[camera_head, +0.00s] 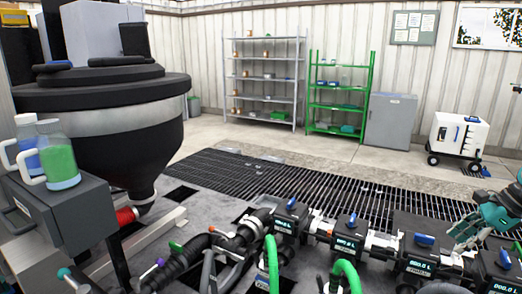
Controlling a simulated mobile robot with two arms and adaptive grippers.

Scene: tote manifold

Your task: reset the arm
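My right gripper (467,234) comes in from the right edge, teal with pale fingers. Its fingers look spread and nothing shows between them. It hangs over the right end of a row of dark manifold units (347,243) with blue handles and small lit displays. Whether it touches any unit I cannot tell. The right arm behind it is mostly cut off by the frame edge. My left gripper does not show.
A large black hopper (110,95) stands at the left, beside a grey box (60,215) with handled jars. Black hoses and green hoses (272,262) rise at the front. Grey shelving (265,76), green shelving (340,88) and a white wheeled cart (458,135) stand beyond open floor.

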